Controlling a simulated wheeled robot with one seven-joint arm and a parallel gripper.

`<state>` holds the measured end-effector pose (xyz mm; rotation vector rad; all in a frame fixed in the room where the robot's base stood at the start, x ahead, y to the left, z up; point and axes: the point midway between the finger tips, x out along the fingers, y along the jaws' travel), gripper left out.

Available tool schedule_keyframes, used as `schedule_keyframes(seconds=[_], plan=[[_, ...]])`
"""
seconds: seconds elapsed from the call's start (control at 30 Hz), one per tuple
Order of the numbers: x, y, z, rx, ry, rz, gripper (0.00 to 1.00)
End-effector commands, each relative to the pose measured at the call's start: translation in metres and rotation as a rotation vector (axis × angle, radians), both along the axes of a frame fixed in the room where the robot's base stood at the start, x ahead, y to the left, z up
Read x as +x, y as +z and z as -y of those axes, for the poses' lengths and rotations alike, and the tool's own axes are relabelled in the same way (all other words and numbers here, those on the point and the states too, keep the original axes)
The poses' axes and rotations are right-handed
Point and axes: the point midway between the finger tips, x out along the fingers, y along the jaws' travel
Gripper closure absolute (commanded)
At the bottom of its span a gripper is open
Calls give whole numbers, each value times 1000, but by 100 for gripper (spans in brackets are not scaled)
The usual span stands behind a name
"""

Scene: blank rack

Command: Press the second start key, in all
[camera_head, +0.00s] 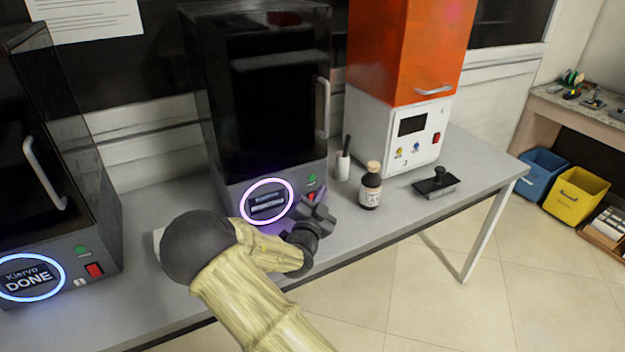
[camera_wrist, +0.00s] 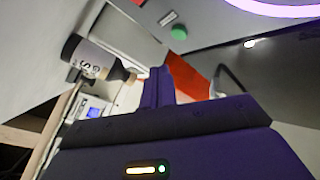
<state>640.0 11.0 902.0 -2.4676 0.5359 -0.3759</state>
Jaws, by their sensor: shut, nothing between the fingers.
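Two dark machines with doors stand on the grey bench. The left machine (camera_head: 62,150) has a green key (camera_head: 81,251), and its round display (camera_head: 28,277) reads "Kjervo DONE". The middle machine (camera_head: 262,90) has a green key (camera_head: 312,180) and a round display (camera_head: 267,201) with a violet ring; its text is too small to read. My gripper (camera_head: 322,208) is shut and empty, just in front of and below the middle machine's green key. In the wrist view the green key (camera_wrist: 179,33) is just beyond my fingertips (camera_wrist: 178,66), apparently apart from them.
Blue (camera_head: 543,172) and yellow (camera_head: 574,193) bins stand on the floor.

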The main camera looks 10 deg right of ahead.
Motion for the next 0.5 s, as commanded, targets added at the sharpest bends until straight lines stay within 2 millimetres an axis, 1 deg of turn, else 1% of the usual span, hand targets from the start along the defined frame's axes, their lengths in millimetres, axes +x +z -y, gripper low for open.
schedule_keyframes(seconds=[0.23,0.5], plan=[[-18,0,6,1,-1,0,100],[-20,0,6,0,1,0,100]])
